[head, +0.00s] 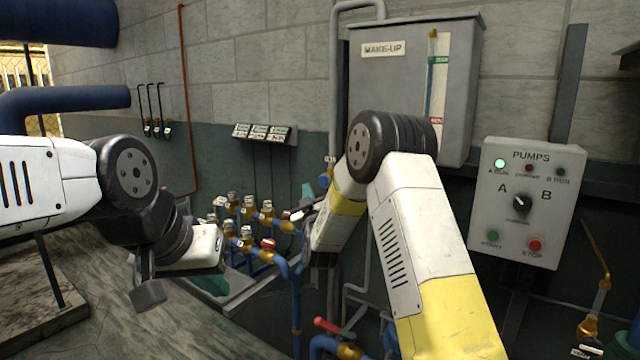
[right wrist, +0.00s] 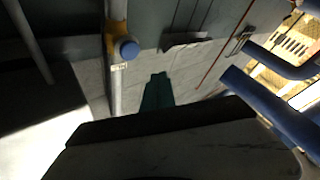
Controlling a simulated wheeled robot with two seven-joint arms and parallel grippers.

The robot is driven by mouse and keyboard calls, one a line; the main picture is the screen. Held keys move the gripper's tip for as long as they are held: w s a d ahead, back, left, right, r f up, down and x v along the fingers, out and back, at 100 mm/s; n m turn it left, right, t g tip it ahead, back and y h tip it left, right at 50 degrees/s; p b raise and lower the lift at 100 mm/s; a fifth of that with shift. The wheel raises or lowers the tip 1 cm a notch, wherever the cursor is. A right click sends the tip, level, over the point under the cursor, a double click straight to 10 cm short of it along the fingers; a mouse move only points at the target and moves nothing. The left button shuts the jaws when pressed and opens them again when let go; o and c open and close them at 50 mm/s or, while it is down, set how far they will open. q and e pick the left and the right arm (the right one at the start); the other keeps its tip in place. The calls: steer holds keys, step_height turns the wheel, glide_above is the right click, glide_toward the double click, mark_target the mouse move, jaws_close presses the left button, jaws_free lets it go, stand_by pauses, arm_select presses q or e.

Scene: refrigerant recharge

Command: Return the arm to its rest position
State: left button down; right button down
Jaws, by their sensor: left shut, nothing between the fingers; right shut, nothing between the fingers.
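My left arm comes in from the left in the head view, its dark wrist bent down. My left gripper (head: 206,248) is at its end, left of the valve manifold, shut and empty. My right arm (head: 415,225) rises from the bottom, bends at a dark elbow joint in front of the make-up tank and comes down toward the manifold. My right gripper (head: 322,254) is at its lower end, shut and empty, close to the manifold's right side. Its fingertips are hard to make out. Whether it touches the valves cannot be told.
The valve manifold (head: 248,238) has several brass valves on blue pipes. The make-up tank (head: 400,85) hangs behind my right elbow. A pump panel (head: 527,200) is at the right, its A-run lamp green. A red-handled valve (head: 328,326) is low. Blue pipes (head: 65,98) are at the left.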

steer(key=shift+s, duration=0.1)
steer(key=s+d+r+m+g, duration=0.2)
steer(key=s+d+r+g, duration=0.2)
steer(key=s, duration=0.3)
steer(key=s+d+r+m+g, duration=0.1)
steer(key=s+d+r+g, duration=0.3)
steer(key=s, duration=0.3)
steer(key=s+d+f+m+g, duration=0.1)
steer(key=s+d+f+g, duration=0.1)
steer(key=s, duration=0.8)
steer(key=s+d+f+m+g, duration=0.1)
steer(key=s+d+f+g, duration=0.1)
steer(key=s, duration=0.8)
steer(key=s+d+f+m+g, duration=0.1)
steer(key=s+d+f+g, duration=0.1)
steer(key=s, duration=0.9)
steer(key=shift+d+f+g, duration=0.3)
steer(key=shift+f+g, duration=0.2)
steer(key=shift+f, duration=0.2)
